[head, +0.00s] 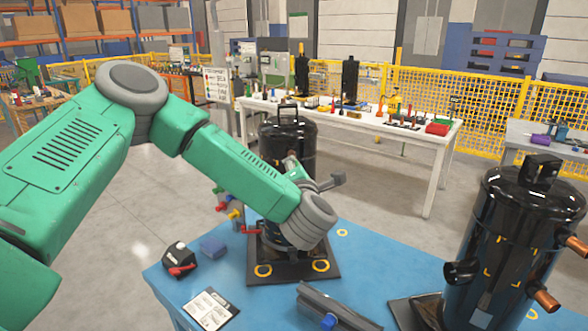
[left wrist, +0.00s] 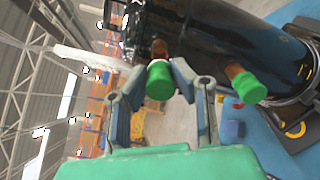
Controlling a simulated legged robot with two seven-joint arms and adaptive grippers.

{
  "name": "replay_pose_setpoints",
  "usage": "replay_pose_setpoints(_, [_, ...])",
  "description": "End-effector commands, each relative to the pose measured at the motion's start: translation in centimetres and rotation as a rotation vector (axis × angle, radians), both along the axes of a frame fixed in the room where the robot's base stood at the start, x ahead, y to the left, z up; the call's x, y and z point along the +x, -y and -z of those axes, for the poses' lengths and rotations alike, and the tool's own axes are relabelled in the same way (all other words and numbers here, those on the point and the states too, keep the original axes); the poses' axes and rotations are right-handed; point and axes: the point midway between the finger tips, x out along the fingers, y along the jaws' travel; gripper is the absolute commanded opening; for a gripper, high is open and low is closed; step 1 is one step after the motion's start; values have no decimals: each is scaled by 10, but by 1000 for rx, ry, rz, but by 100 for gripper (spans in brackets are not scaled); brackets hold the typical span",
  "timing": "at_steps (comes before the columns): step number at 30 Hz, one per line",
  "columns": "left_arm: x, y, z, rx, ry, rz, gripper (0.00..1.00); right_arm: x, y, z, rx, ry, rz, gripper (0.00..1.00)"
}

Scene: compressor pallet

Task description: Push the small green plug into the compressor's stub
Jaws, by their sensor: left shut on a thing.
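The small green plug (left wrist: 160,82) is between the fingers of my left gripper (left wrist: 160,72), which is shut on it. A copper stub (left wrist: 158,49) of the black compressor (left wrist: 215,30) shows directly behind the plug, in line with it. The plug appears to meet the stub's end; how deep it sits cannot be told. In the head view this compressor (head: 287,135) stands on the blue table, partly covered by my left arm, and the plug and stub are hidden. My right gripper is not in view.
A larger green plug (left wrist: 248,88) sits on another copper stub (left wrist: 234,71) beside my gripper. A second black compressor (head: 515,225) with copper stubs stands at right.

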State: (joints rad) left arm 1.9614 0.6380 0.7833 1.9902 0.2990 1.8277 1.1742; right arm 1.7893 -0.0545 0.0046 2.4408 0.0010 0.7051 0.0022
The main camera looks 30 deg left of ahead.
Motion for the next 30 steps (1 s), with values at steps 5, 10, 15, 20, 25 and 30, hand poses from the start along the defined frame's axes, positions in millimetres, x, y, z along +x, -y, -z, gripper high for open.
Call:
replay_pose_setpoints(5, [2,0,1,-2,1,-1,0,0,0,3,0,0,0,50])
replay_pose_setpoints(10, [2,1,0,-2,-1,-1,0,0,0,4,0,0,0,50])
replay_pose_setpoints(15, [2,1,-1,-1,0,-1,0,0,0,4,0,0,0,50])
replay_pose_setpoints(20, [3,2,-1,1,1,-1,0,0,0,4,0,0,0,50])
replay_pose_setpoints(25, [5,0,-1,0,0,-1,0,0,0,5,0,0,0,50])
replay_pose_setpoints(30, [7,-3,0,-1,0,-2,0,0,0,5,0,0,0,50])
